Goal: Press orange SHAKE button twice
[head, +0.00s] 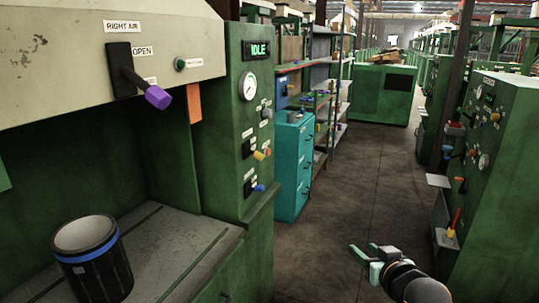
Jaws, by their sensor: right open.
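A green machine panel (251,110) stands left of centre, with a lit IDLE display (257,49) and a round gauge (248,86). My right gripper (361,264) is low, right of centre, over the floor. It is open and empty, well apart from the panel. My left gripper is not in view.
A lever with a purple knob (158,97) juts out at upper left. A black cup with a blue band (97,267) stands on the machine's shelf. A teal cabinet (292,166) stands beyond the panel. Another green machine (499,150) is at right. The aisle floor (345,200) is clear.

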